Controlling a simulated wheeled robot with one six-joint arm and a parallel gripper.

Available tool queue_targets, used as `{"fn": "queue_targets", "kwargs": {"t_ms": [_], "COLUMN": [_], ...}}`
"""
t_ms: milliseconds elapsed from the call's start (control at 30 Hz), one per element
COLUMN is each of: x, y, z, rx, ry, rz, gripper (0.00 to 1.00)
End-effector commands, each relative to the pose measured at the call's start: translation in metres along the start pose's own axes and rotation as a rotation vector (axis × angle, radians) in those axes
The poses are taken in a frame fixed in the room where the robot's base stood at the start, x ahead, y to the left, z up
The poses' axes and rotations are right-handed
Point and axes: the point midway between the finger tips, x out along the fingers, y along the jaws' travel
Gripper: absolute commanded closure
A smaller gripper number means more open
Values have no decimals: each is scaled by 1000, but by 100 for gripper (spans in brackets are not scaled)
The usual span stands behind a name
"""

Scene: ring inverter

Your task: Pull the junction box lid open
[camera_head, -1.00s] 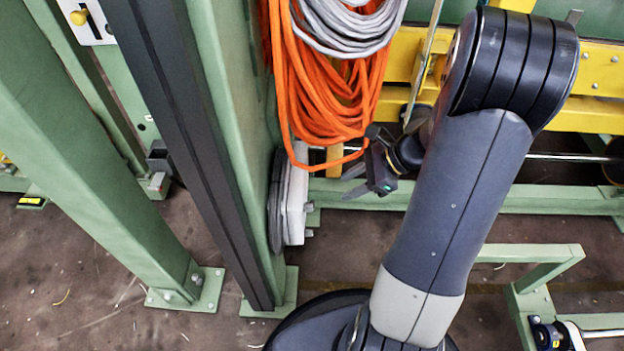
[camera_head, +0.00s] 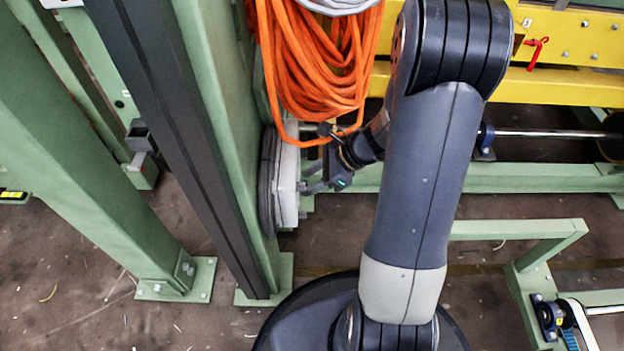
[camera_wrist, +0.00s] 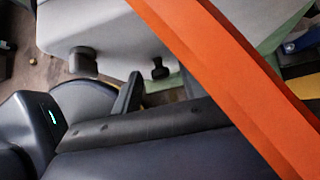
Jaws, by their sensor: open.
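The pale grey junction box (camera_head: 288,190) is fixed low on the side of a green post, seen edge-on. It also shows at the top of the wrist view (camera_wrist: 95,20), with two dark knobs (camera_wrist: 82,61) on its near side. The lid looks closed, but its seam and hinge are not clear. My gripper (camera_head: 307,180) is open and empty, its fingertips close to the front of the box. I cannot tell whether they touch it. In the wrist view one dark finger (camera_wrist: 127,95) points toward the box, below the knobs.
Orange cable (camera_head: 315,70) hangs in loops just above my gripper and crosses close in front of the wrist camera. The green post (camera_head: 222,130) stands left of the box. Yellow beams (camera_head: 540,85) and a low green frame (camera_head: 520,180) lie behind and right.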

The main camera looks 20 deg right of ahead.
Motion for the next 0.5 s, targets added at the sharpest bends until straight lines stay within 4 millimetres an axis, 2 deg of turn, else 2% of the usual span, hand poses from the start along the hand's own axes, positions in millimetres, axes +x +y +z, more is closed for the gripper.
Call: {"fn": "queue_targets", "kwargs": {"t_ms": [133, 500], "x": [0, 0], "y": [0, 0], "z": [0, 0], "rx": [0, 0], "ry": [0, 0], "rz": [0, 1], "gripper": [60, 90]}}
